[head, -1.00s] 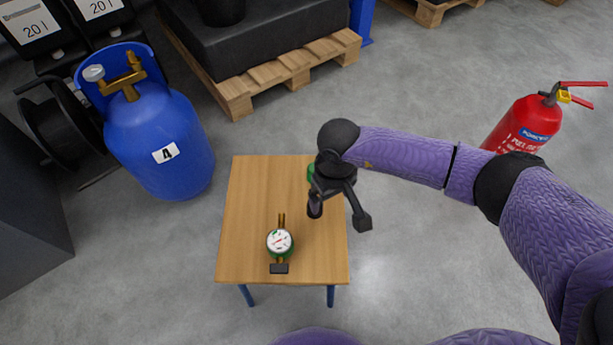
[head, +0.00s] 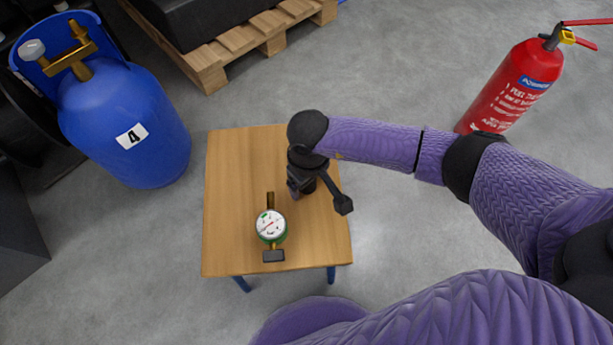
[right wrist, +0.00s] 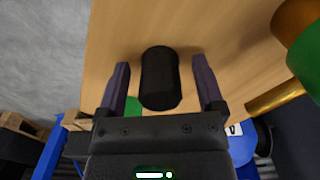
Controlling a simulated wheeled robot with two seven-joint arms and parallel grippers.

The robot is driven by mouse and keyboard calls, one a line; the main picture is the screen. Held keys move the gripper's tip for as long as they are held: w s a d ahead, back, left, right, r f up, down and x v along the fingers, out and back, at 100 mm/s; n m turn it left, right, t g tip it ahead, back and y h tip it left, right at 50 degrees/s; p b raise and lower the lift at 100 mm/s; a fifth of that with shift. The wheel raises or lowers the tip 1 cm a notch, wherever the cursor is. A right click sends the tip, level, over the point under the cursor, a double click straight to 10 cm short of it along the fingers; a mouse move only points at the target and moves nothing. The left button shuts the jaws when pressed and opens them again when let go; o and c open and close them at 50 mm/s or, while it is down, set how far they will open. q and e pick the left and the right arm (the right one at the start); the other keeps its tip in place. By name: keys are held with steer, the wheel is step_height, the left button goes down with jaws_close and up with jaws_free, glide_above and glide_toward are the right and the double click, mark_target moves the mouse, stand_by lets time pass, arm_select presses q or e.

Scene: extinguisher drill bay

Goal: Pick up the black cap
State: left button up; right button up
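The black cap (right wrist: 160,78) is a short dark cylinder at the wooden table top. In the right wrist view it lies between the two fingers of my right gripper (right wrist: 160,64), with a visible gap on each side. The fingers are open and do not close on it. In the head view my right gripper (head: 318,198) is low over the right part of the table (head: 235,165), and the arm and hand largely hide the cap. My left gripper is not in view.
A round gauge with brass fittings (head: 271,226) sits on the table left of the gripper. A green item (right wrist: 131,104) shows partly behind a finger. A blue cylinder (head: 125,115) stands left, a red extinguisher (head: 510,90) right, and a wooden pallet (head: 240,45) behind.

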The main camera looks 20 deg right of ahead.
jaws_close()
steer(key=shift+r, duration=0.3)
step_height(320, 180, up, 2)
steer(key=shift+w+r+p, duration=0.1)
steer(key=shift+p, duration=0.8)
step_height(320, 180, up, 8)
steer(key=p, duration=0.4)
steer(key=shift+f, duration=0.25)
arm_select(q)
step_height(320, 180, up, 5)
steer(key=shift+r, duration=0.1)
arm_select(e)
steer(key=shift+f, duration=0.1)
